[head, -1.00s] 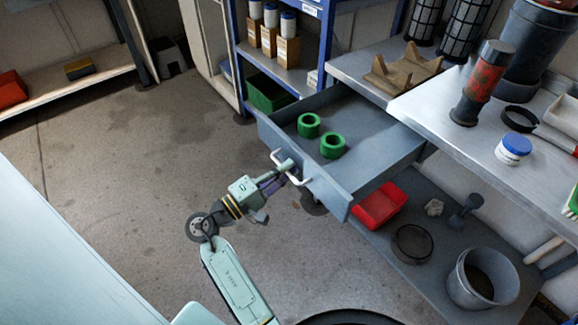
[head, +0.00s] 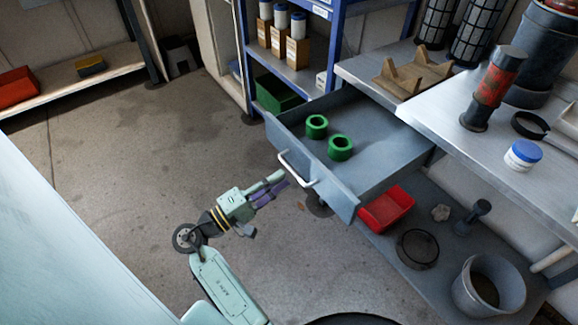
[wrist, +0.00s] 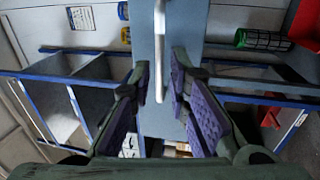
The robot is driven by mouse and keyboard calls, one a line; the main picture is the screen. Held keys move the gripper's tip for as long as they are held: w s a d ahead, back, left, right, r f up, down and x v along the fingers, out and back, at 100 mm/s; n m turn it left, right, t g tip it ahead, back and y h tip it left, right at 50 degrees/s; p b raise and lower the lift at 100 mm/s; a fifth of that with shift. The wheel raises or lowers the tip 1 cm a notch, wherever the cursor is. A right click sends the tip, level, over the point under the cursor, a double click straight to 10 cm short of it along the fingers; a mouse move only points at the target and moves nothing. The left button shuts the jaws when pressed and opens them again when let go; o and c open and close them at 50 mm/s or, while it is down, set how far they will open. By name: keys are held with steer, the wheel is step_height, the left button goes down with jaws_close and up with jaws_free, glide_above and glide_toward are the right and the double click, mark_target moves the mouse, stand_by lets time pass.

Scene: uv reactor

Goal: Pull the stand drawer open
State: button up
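The stand drawer (head: 375,158) is pulled well out from under the metal bench top, and two green rings (head: 316,126) (head: 340,148) lie inside it. Its white bar handle (head: 297,170) is on the front panel. My gripper (head: 284,183) is just in front of the handle, apart from it in the head view. In the wrist view the purple-padded fingers (wrist: 160,95) are spread with a gap between them, and the handle (wrist: 159,50) shows ahead, in line with that gap. Nothing is held.
The bench top (head: 440,115) carries a red and black cylinder (head: 493,88) and a blue-lidded jar (head: 523,155). Below the drawer, a lower shelf holds a red bin (head: 387,208) and a bucket (head: 489,287). Floor left of my arm is clear.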

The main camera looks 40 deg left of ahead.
steer(key=v, duration=0.7)
steer(key=shift+s, duration=0.1)
